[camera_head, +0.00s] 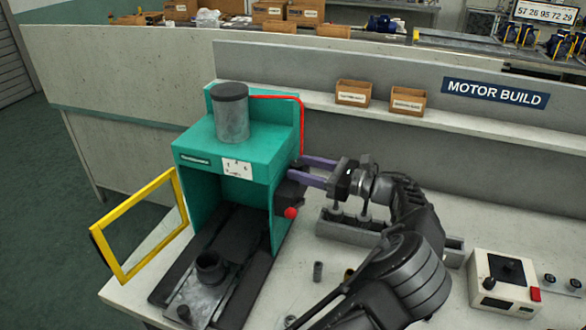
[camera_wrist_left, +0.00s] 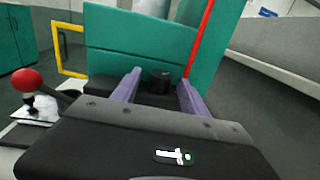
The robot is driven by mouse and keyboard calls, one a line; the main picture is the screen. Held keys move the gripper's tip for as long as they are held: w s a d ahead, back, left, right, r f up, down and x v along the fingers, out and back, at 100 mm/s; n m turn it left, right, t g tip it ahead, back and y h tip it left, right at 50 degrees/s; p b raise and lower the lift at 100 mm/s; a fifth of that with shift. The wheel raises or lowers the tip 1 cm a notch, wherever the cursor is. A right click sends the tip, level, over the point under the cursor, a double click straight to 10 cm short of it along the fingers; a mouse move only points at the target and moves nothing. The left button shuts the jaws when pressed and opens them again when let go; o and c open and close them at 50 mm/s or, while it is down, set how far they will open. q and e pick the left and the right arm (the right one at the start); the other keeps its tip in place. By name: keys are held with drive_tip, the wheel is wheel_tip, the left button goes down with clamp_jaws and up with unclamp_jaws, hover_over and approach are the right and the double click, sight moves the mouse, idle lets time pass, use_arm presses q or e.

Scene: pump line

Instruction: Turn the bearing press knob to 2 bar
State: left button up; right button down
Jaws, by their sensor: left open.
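The teal bearing press (camera_head: 262,165) stands on the bench with a grey cylinder on top and a white marked plate (camera_head: 237,169) on its front. In the left wrist view a dark round knob (camera_wrist_left: 160,78) sits at the press's teal side, between the purple fingers. My left gripper (camera_head: 299,166) is at the right side of the press, its fingers open and spread on either side of the knob. The wrist view shows the gripper too (camera_wrist_left: 158,82). Whether the fingers touch the knob, and the knob's setting, cannot be told. My right gripper is not in view.
A red ball lever (camera_head: 291,213) projects near the press, below the gripper. A yellow frame guard (camera_head: 137,227) stands open at left. A grey block fixture (camera_head: 345,225) lies under my arm. A control box (camera_head: 503,281) sits at right; two cardboard bins (camera_head: 353,92) stand behind.

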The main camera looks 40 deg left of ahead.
use_arm(q)
drive_tip(key=shift+d, duration=0.15)
drive_tip(key=shift+c, duration=0.2)
clamp_jaws()
